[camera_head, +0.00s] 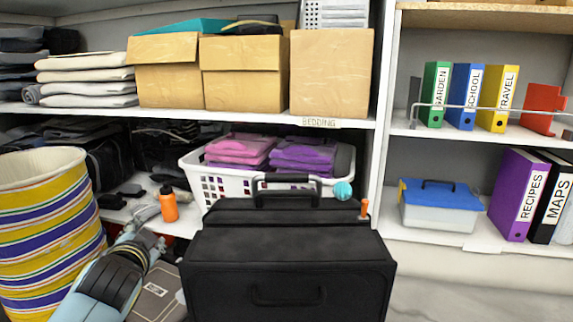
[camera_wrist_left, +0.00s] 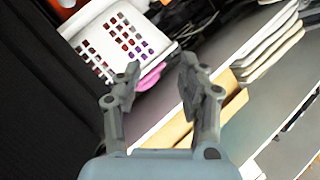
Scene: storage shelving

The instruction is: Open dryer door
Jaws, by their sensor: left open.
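No dryer or dryer door shows in either view. My left gripper (camera_head: 142,236) is in front of the lower shelf, between the striped basket and the black case. In the left wrist view my gripper (camera_wrist_left: 160,76) has its two fingers apart with nothing between them. The white laundry basket and shelf edges show beyond the fingers there. My right gripper is in neither view.
A large black case (camera_head: 285,265) with a handle fills the front middle. A striped basket (camera_head: 45,225) stands at the left. A white laundry basket (camera_head: 222,190) and an orange bottle (camera_head: 168,204) sit on the lower shelf. Binders (camera_head: 518,195) stand at the right.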

